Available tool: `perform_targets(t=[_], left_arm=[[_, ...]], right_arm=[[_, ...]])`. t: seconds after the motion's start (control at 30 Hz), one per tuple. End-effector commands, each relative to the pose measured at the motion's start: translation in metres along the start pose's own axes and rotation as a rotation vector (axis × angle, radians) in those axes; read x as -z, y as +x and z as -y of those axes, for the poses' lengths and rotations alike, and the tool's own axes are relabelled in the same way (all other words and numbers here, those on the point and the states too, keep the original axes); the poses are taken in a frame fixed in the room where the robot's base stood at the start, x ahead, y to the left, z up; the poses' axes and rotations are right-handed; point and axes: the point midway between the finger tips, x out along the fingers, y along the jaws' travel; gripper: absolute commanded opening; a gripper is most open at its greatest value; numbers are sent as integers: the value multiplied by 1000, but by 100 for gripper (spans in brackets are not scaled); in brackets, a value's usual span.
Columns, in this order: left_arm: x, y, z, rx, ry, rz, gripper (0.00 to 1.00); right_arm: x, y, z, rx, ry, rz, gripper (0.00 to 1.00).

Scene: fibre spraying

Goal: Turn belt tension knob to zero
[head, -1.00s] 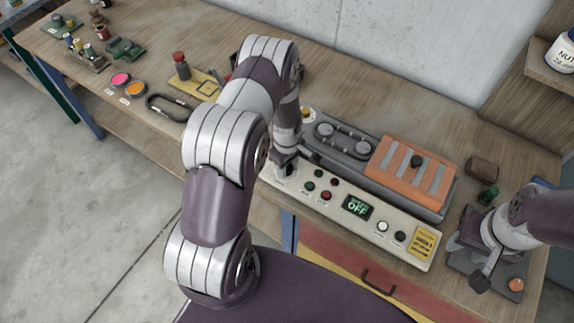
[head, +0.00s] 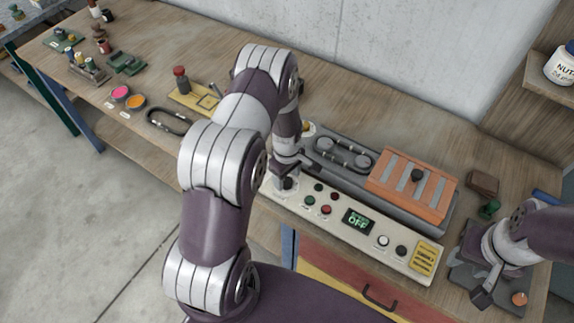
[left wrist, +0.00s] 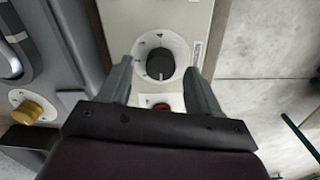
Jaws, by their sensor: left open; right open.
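The black knob (left wrist: 160,63) sits on a round white dial with markings on the control panel (left wrist: 120,25). In the left wrist view the two fingers of my left gripper (left wrist: 158,72) are open, one on each side of the dial. My right gripper (head: 482,287) is open and empty at the right, over a dark grey piece on the bench.
The bench behind these is clear.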

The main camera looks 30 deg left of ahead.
Motion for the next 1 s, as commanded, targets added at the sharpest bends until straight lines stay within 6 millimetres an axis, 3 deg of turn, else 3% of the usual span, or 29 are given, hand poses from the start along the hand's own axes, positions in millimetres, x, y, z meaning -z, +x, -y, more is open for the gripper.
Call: perform_targets(t=[0.3, 0.43, 0.6, 1.0], left_arm=[[0, -78, -1, -6, 0, -3, 63], [0, -100, -1, -4, 0, -2, 63], [0, -109, 0, 0, 0, 0, 63], [0, -110, 0, -1, 0, -1, 63]], right_arm=[[-3, 26, 0, 0, 0, 0, 43], [-4, 29, 0, 0, 0, 0, 43], [-4, 30, 0, 0, 0, 0, 43], [-4, 29, 0, 0, 0, 0, 43]])
